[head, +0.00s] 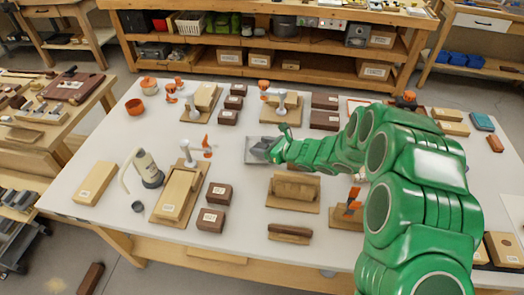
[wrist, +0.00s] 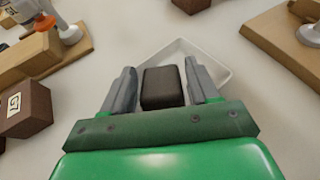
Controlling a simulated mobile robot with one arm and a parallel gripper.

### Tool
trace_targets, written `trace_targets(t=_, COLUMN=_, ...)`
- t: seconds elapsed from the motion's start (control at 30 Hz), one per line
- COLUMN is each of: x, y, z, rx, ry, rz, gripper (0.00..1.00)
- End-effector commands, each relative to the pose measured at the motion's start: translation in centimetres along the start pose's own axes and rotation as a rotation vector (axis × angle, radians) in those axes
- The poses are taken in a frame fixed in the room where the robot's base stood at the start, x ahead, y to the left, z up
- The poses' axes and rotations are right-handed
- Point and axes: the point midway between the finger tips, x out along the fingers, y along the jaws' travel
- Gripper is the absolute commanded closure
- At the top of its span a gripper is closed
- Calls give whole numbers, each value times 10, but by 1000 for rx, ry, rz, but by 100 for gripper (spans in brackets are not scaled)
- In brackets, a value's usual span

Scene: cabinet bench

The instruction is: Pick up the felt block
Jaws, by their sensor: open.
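A dark brown block (wrist: 162,88), which I take to be the felt block, shows between the two fingers of my gripper (wrist: 160,75) in the wrist view. My gripper is open, with a narrow gap on each side of the block. A shallow pale tray (wrist: 207,58) lies beyond and around the block; I cannot tell where the block's underside rests. In the head view my gripper (head: 268,150) is over the grey-looking tray (head: 250,157) near the table's middle. The block is not clear there, hidden by my gripper.
Brown labelled boxes (head: 220,194) and wooden fixtures with clamps (head: 179,192) stand left of the tray. A wooden block on a board (head: 295,188) lies in front. The white table (head: 120,225) has free room at the left front.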

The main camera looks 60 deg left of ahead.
Motion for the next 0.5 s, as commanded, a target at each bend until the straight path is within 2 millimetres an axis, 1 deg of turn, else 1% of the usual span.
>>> trace_targets(t=0.03, x=4, y=1, z=-7, rx=2, ry=2, rz=1, gripper=40)
trace_targets(t=0.1, x=16, y=0, z=-5, rx=-1, ry=2, rz=0, gripper=40)
trace_targets(t=0.2, x=27, y=0, z=-4, rx=-1, ry=1, rz=-2, gripper=40)
trace_targets(t=0.3, x=31, y=0, z=-4, rx=-1, ry=1, rz=-2, gripper=40)
trace_targets(t=0.5, x=31, y=0, z=-3, rx=0, ry=1, rz=-2, gripper=40)
